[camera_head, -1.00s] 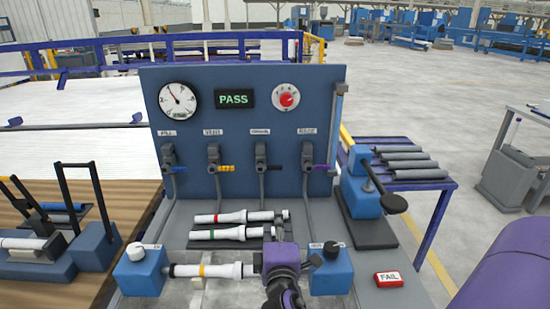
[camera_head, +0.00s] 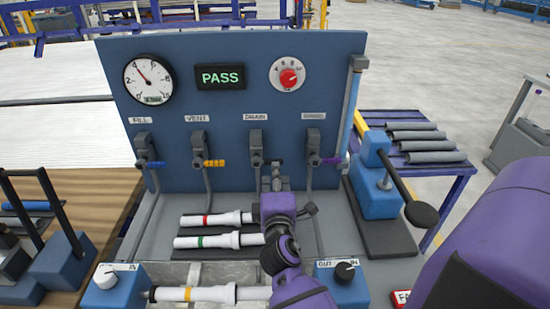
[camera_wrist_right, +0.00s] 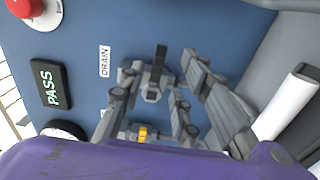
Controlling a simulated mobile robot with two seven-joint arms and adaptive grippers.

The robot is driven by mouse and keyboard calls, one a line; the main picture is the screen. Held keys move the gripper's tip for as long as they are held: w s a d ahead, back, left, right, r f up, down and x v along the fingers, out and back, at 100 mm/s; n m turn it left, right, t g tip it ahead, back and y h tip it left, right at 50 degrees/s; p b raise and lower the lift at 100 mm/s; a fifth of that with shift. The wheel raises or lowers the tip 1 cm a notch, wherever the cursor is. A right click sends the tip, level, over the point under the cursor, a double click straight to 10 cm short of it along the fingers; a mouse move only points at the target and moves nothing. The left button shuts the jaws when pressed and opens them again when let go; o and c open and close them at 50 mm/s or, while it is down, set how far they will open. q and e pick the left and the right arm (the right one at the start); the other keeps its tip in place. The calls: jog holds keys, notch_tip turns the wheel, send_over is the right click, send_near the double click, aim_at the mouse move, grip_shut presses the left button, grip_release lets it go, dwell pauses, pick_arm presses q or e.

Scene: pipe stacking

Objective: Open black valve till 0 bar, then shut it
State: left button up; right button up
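The black valve (camera_head: 256,146), labelled DRAIN, is third from the left on the blue panel. Its black handle (camera_wrist_right: 160,58) shows in the right wrist view. My right gripper (camera_head: 276,182) is in front of and just below this valve. In the right wrist view my right gripper (camera_wrist_right: 160,92) has its fingers spread, with the valve body between and beyond them; I see no clear contact. The round gauge (camera_head: 148,80) has its needle pointing up-left, well above zero; its small digital readout is too small to read. My left gripper is not in view.
Beside it are the blue-handled fill valve (camera_head: 144,148), the yellow-handled vent valve (camera_head: 200,148) and a purple-handled valve (camera_head: 314,148). A green PASS display (camera_head: 220,77) and a red knob (camera_head: 288,78) are above. White pipes (camera_head: 216,219) lie below. A blue lever press (camera_head: 376,185) stands right.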

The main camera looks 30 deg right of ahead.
aim_at(275, 160)
jog(key=x, duration=0.6)
jog(key=shift+w+r+p, duration=0.1)
jog(key=shift+w+p, duration=0.15)
jog(key=shift+p, duration=0.1)
grip_shut()
